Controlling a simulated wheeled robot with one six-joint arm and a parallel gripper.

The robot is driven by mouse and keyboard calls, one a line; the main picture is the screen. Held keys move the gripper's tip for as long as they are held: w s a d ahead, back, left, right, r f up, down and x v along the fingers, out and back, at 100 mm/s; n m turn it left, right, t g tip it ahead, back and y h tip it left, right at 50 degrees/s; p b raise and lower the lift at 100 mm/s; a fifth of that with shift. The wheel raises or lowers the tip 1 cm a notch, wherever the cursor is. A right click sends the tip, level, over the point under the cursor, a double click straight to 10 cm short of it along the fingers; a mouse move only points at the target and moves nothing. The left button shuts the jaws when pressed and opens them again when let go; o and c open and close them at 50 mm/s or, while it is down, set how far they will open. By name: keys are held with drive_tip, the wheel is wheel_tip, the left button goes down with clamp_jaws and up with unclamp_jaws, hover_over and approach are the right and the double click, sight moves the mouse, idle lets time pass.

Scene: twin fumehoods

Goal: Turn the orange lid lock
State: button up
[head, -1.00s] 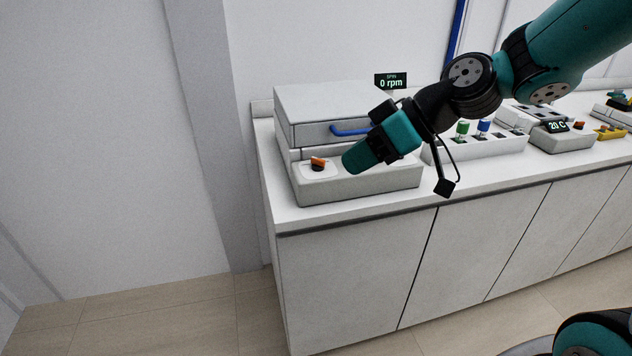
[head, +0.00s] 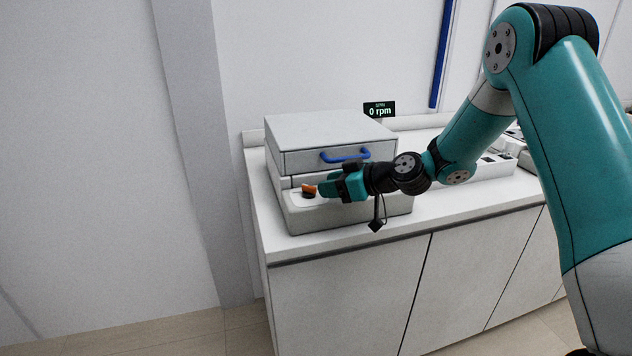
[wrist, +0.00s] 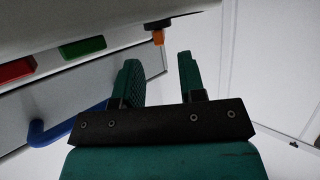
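The orange lid lock (head: 309,189) is a small knob with a dark base on the front ledge of the grey spin machine (head: 300,222). In the wrist view the orange lock (wrist: 158,37) shows just beyond the fingertips, in line with the gap between them. My gripper (head: 326,187) is level and points left at the lock from its right side, close to it. In the wrist view my gripper (wrist: 159,60) is open, with nothing between its two green fingers. I cannot tell whether a finger touches the lock.
The machine's lid (head: 330,132) is down, with a blue handle (head: 345,156) just above my gripper. A display (head: 380,110) behind reads 0 rpm. Red (wrist: 15,70) and green (wrist: 82,47) buttons show in the wrist view. Free space lies left of the counter.

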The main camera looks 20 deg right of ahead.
sight(313, 187)
drive_tip(key=shift+p+x, duration=0.4)
drive_tip(key=shift+x, duration=1.95)
drive_tip(key=shift+c, duration=0.2)
drive_tip(key=c, duration=0.5)
